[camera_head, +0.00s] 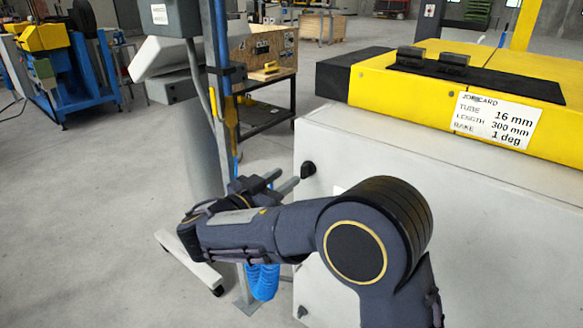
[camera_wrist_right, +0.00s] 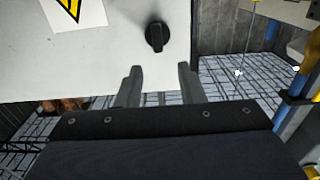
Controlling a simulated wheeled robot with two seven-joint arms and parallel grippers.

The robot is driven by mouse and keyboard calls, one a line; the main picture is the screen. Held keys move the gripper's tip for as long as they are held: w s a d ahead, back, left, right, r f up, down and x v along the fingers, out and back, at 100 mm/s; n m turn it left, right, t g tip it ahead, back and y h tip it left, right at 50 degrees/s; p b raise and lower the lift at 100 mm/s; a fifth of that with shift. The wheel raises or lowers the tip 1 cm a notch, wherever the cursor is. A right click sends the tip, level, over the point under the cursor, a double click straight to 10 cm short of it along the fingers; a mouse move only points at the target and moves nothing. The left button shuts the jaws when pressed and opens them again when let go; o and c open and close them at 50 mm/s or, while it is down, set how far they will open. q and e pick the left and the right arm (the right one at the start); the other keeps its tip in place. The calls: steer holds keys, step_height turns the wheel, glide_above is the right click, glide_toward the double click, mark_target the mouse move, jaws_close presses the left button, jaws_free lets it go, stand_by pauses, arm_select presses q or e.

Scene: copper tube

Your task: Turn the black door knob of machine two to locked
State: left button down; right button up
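The black door knob (camera_head: 308,169) sits on the pale front face of the white cabinet (camera_head: 400,150), near its left edge. It also shows in the right wrist view (camera_wrist_right: 157,36), with its grip bar roughly upright in that picture. My right gripper (camera_head: 288,177) is just left of the knob. In the right wrist view its two fingers (camera_wrist_right: 158,69) are spread apart, empty, and lie below the knob, lined up with it. They do not touch it. My left gripper is not in view. No locked or unlocked marking is readable.
The cabinet carries a yellow top (camera_head: 380,85) with a job card (camera_head: 497,120). A grey post (camera_head: 222,110) with a blue coiled hose (camera_head: 263,281) stands close by my right forearm. A wooden crate (camera_head: 265,52) on a dark cart is behind. Open floor (camera_head: 80,200) lies left.

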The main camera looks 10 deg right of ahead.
mark_target(302, 167)
steer(key=x, duration=0.6)
steer(key=shift+w+d+p, duration=0.15)
steer(key=shift+d+p, duration=0.15)
steer(key=shift+p, duration=0.05)
steer(key=c, duration=0.6)
steer(key=shift+f, duration=0.1)
steer(key=shift+c, duration=0.2)
